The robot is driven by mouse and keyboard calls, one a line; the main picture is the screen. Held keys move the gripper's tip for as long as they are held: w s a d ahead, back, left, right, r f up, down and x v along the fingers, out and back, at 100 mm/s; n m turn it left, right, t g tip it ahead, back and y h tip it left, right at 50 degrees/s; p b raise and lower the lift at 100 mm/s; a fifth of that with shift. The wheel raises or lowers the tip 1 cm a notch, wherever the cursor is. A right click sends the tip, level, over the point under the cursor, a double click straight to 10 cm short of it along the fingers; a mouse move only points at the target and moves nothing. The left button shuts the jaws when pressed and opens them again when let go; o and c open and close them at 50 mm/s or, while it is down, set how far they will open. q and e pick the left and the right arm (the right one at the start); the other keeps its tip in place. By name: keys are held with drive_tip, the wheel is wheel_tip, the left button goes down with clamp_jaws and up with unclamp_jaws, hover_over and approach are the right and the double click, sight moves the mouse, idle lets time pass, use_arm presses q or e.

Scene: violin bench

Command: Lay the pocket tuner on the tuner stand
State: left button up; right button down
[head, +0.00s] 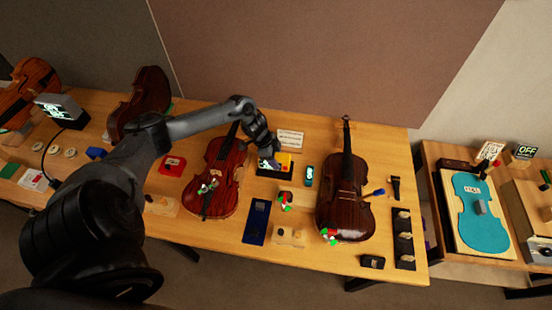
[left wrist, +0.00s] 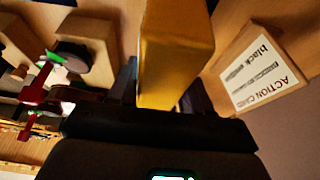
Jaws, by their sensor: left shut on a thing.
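My left gripper (head: 266,155) is over the middle of the bench, right of a reddish-brown violin (head: 217,172). It is shut on a yellow box-shaped thing (left wrist: 176,50), which stands out between the fingers in the left wrist view. Its yellow side also shows beside the gripper in the head view (head: 284,158). I cannot tell whether this is the pocket tuner, as its face is hidden. A dark base (head: 275,172) is under the gripper, partly hidden. A small teal device (head: 309,176) is right of it. I cannot tell which item is the tuner stand.
A printed card (head: 290,139) stands behind the gripper; it also shows in the left wrist view (left wrist: 262,70). A dark violin (head: 345,190) lies to the right. A blue tray (head: 256,222) is in front, and a red box (head: 172,166) is to the left.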

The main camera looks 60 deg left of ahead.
idle(0.3)
use_arm(q)
drive_tip(key=shift+p, duration=0.4)
idle(0.5)
drive_tip(key=shift+f, duration=0.3)
idle(0.3)
drive_tip(key=shift+f+b, duration=0.9)
drive_tip(key=shift+f, duration=0.1)
drive_tip(key=o, duration=1)
drive_tip(key=shift+c, duration=0.2)
drive_tip(key=shift+o, duration=1.1)
drive_tip(key=shift+s, duration=0.1)
drive_tip(key=shift+f, duration=0.1)
drive_tip(key=shift+a+f, duration=0.1)
